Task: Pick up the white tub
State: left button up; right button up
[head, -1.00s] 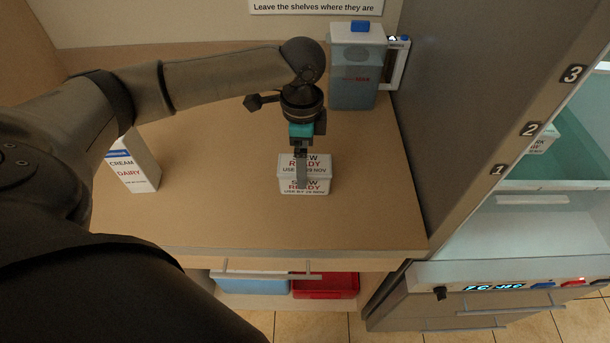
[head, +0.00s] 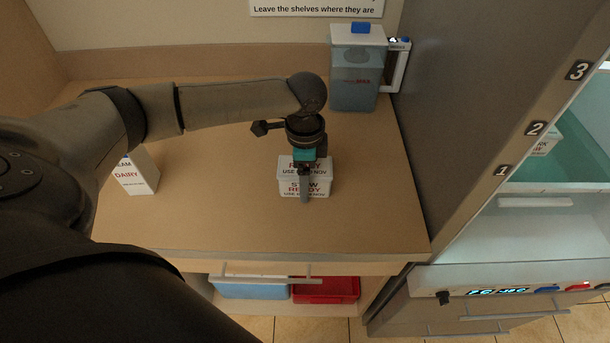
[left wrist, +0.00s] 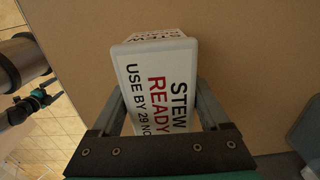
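The white tub (head: 290,188) stands on the wooden counter, with "STEW READY" and a use-by date on its lid and front. In the left wrist view the tub (left wrist: 157,85) fills the space between the two fingers. My left gripper (head: 305,190) points down over the tub, one finger in front of its near side. In the left wrist view my left gripper (left wrist: 162,95) is open around the tub, one finger along each side, with a narrow gap at the right. The far finger is hidden in the head view.
A cream carton (head: 136,175) stands on the counter to the left, partly behind my arm. A tall grey cabinet (head: 480,90) closes the right side. Counter around the tub is clear.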

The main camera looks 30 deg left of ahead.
pick_arm(q)
grip_shut()
dwell(0.4)
notch_tip(320, 180, up, 20)
jog(key=p, duration=0.3)
